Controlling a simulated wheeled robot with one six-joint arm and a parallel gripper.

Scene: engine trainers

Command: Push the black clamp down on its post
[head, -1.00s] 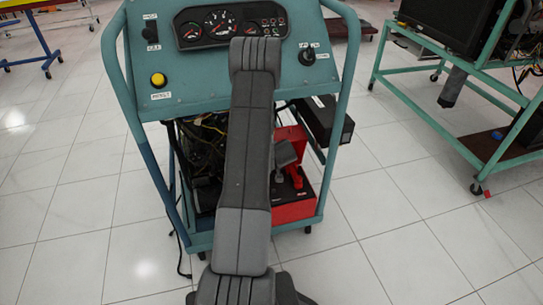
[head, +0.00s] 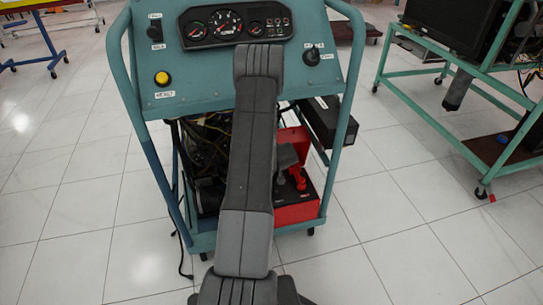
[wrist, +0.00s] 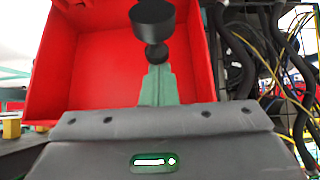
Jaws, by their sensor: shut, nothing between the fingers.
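In the wrist view a black part with a wide round top and a narrower neck (wrist: 153,20) stands in front of the red wall; I take it for the black clamp. Its post cannot be made out. My gripper (wrist: 157,72) shows as narrow green fingers, shut and empty, with the tips at or very near the lower end of the black part. I cannot tell whether they touch.
A red box with a black top (head: 297,208) sits low in the teal trainer frame (head: 345,110). Its red wall (wrist: 95,70) fills the left of the wrist view. Black hoses and yellow wires (wrist: 265,60) lie close on the right. Open tiled floor surrounds the trainer.

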